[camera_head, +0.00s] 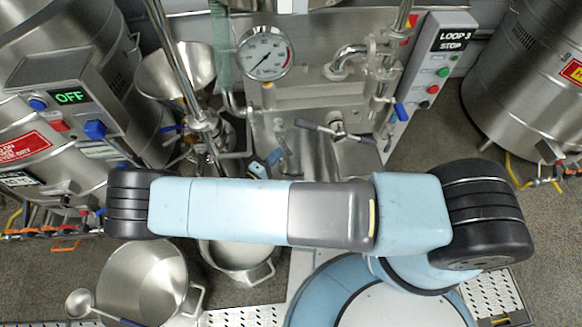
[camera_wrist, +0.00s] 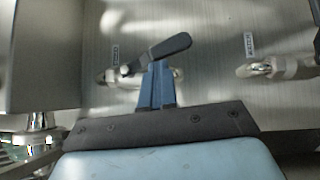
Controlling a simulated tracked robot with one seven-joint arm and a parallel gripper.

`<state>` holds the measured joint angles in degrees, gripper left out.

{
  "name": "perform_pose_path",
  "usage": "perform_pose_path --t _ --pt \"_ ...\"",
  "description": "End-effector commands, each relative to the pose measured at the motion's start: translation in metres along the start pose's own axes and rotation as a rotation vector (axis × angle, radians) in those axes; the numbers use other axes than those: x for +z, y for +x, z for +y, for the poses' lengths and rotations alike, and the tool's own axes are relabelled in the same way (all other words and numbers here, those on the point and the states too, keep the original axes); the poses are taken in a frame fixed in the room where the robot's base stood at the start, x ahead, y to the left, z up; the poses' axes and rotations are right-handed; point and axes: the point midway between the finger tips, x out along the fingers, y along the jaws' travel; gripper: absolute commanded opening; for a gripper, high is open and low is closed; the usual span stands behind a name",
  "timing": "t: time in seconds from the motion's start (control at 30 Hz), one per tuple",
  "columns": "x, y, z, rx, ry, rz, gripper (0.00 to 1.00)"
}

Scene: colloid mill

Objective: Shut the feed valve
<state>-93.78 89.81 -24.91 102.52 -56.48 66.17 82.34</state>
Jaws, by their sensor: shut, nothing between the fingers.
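In the wrist view a dark grey lever handle (camera_wrist: 170,46) sits on a small pipe valve, tilted up to the right from its pivot. A small label stands above the pivot, too blurred to read, so I cannot confirm that this is the feed valve. My gripper (camera_wrist: 159,72) is shut and empty, its blue fingers just below the lever in the picture. The fingertips overlap the handle's lower edge; I cannot tell whether they touch it. In the head view my arm crosses the middle and hides much of the area around the gripper.
A second pipe fitting (camera_wrist: 267,68) with a label is at right in the wrist view. In the head view are a pressure gauge (camera_head: 265,53), a "LOOP 3 STOP" panel (camera_head: 445,70), an "OFF" control box (camera_head: 68,97), a steel pot (camera_head: 143,280) and tanks on both sides.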

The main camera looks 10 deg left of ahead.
Motion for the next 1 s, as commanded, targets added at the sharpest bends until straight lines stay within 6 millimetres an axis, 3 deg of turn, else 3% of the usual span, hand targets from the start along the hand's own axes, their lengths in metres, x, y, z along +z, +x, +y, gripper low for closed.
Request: perform_pose_path --t 0.4,0.73,1.0 --pt "0.051 -0.017 0.065 0.000 0.000 0.000 0.00" --pt "0.107 -0.038 0.087 0.000 -0.002 0.000 0.00" --pt "0.132 -0.048 0.098 0.000 -0.001 -0.001 0.00"
